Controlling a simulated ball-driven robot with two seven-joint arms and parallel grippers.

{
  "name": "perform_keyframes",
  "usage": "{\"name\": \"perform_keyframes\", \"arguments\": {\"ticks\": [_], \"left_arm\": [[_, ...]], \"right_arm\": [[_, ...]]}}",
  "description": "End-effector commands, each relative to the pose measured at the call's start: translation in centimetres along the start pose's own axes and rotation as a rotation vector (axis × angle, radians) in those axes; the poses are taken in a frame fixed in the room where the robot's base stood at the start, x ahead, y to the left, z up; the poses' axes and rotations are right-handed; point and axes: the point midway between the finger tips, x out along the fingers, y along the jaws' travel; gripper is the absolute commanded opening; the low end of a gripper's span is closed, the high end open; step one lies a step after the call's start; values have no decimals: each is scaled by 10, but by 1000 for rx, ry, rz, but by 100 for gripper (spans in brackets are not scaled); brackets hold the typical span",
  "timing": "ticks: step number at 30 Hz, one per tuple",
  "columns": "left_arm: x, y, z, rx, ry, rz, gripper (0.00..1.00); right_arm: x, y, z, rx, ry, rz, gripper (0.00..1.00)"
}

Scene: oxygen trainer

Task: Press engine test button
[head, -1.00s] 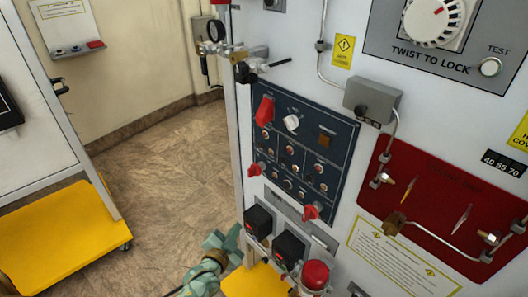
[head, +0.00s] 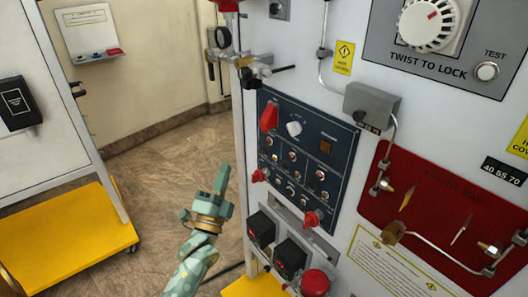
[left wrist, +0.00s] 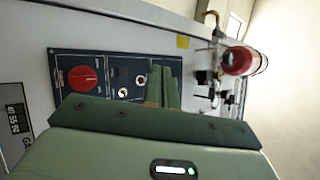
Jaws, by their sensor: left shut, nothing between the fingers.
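The grey upper panel (head: 390,48) holds a round white button (head: 487,71) under the word TEST. A dark blue panel (head: 340,137) below it carries a red switch handle (head: 269,117), a white knob (head: 294,128) and several small round controls. Its labels are too small to read, so I cannot tell which one is the engine test. My left gripper (head: 222,178) is shut and empty, fingers up, apart from the blue panel on its left. In the left wrist view, my fingers (left wrist: 162,87) overlap the blue panel (left wrist: 62,62), with its red knob (left wrist: 81,79) beside them. My right gripper is not in view.
Red knobs (head: 312,218) and black boxes (head: 293,255) stick out along the lower edge. A grey box (head: 371,103) with a pipe juts out above the blue panel. A yellow-based cart (head: 70,240) stands at left. The floor between is clear.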

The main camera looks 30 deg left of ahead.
Motion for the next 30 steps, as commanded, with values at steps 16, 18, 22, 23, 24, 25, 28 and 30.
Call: {"name": "perform_keyframes", "arguments": {"ticks": [16, 18, 22, 23, 24, 25, 28, 30], "left_arm": [[31, 28, -23, -3, -1, 2, 0], [38, 32, -28, -3, -1, 1, 0], [49, 39, -36, -3, -1, 2, 0], [51, 40, -38, -2, -1, 2, 0], [54, 42, -40, -2, 0, 1, 0], [55, 43, -41, -2, 0, 2, 0], [59, 45, -44, -3, 0, 2, 0], [60, 46, -44, -3, 0, 2, 0]], "right_arm": [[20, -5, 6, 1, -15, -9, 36], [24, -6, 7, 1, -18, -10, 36], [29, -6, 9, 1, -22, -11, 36], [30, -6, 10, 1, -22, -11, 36], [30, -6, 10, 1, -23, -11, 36], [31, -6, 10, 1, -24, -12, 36], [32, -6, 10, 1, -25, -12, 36], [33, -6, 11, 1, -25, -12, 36]]}}
